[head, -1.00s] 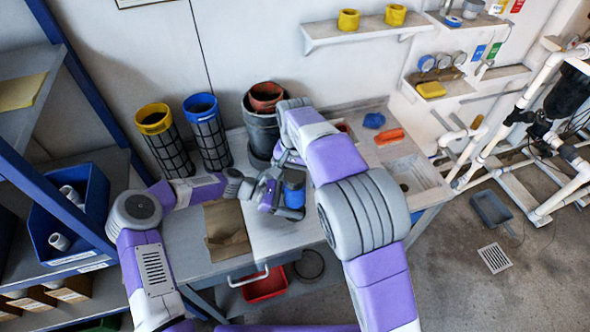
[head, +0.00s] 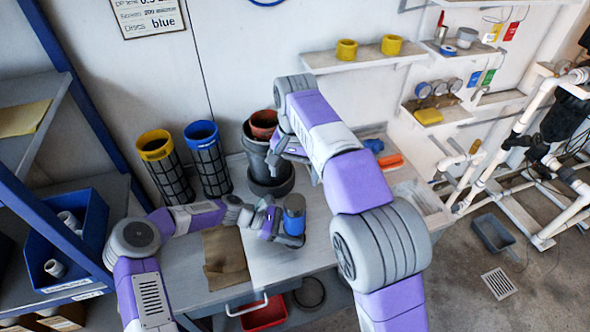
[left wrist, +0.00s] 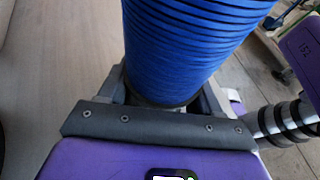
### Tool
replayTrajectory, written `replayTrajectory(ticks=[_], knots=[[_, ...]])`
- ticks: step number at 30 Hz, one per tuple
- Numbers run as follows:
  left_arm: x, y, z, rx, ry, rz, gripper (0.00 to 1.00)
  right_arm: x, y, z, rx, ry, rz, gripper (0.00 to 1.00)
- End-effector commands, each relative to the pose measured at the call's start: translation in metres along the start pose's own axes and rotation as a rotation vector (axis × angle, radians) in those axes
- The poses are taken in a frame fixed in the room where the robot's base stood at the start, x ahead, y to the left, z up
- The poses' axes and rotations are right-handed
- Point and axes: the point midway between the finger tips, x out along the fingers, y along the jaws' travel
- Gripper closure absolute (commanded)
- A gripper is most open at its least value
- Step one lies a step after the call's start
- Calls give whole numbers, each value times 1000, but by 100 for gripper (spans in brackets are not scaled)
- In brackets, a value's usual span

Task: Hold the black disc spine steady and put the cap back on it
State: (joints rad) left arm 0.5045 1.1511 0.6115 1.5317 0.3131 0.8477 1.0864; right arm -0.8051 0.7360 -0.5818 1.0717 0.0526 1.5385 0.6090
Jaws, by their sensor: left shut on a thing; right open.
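A stack of blue discs (head: 294,214) stands roughly upright over the bench. My left gripper (head: 284,232) is shut at its dark base; the left wrist view shows the ribbed blue stack (left wrist: 190,40) rising from between the fingers. The black spine inside is mostly hidden by the discs. My right gripper (head: 291,160) is open, higher and farther back, apart from the stack and in front of the dark grey pot. I cannot make out the cap, nor whether anything sits on top of the stack.
Dark grey pots (head: 268,180) with a red-brown one on top stand behind the stack. Black mesh cylinders with a yellow rim (head: 165,165) and a blue rim (head: 208,160) stand to the left. A brown cloth (head: 225,257) lies on the bench (head: 272,262).

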Motion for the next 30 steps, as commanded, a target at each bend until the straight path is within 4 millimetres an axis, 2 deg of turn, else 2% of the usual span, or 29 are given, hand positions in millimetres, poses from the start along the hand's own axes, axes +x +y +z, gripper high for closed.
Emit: replayTrajectory(ticks=[2,3,9,19,30], knots=[[0,0,1,1,-2,0,100,0,0,0,0,0,0,8],[0,0,1,1,-2,0,35,0,0,0,0,0,0,8],[0,0,1,1,-1,0,7,0,0,0,0,0,0,8],[-5,0,0,0,0,1,7,0,0,0,0,0,0,8],[-62,1,1,1,1,3,7,-9,0,0,0,0,0,8]])
